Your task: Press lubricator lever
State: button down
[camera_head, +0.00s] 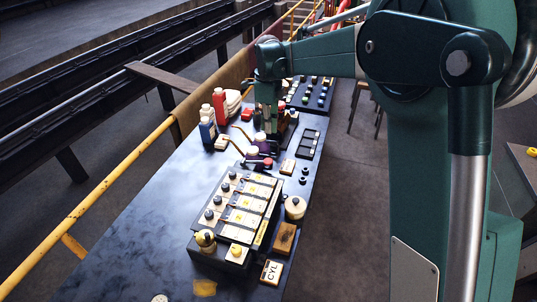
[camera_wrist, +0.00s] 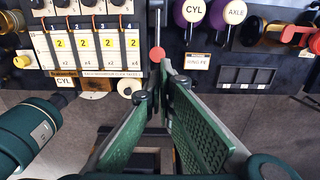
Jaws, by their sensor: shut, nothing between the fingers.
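The lubricator is a box with a row of pale numbered panels and dark knobs (camera_head: 238,214); its panels also show at the upper left of the wrist view (camera_wrist: 84,48). A lever with a red ball end (camera_wrist: 156,54) stands at the box's right side in the wrist view. A red knob (camera_head: 267,162) shows at the box's far end in the head view. My gripper (camera_head: 268,131) points down beyond the box. In the wrist view its green fingers (camera_wrist: 158,82) are shut and empty, their tips just below the red ball. I cannot tell whether they touch it.
Purple cans labelled CYL (camera_wrist: 193,12) and AXLE (camera_wrist: 232,12) stand right of the lever. A red bottle (camera_head: 219,106) and a blue bottle (camera_head: 207,130) stand at the bench's left. A dark compartment tray (camera_head: 308,143) lies right. The near-left bench top (camera_head: 135,220) is clear.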

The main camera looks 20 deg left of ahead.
aim_at(269, 159)
jog(key=shift+f, duration=0.1)
dwell(0.3)
notch_tip(269, 159, down, 14)
jog(key=shift+r+p, duration=0.1)
jog(key=shift+p, duration=0.35)
dwell(0.4)
dwell(0.3)
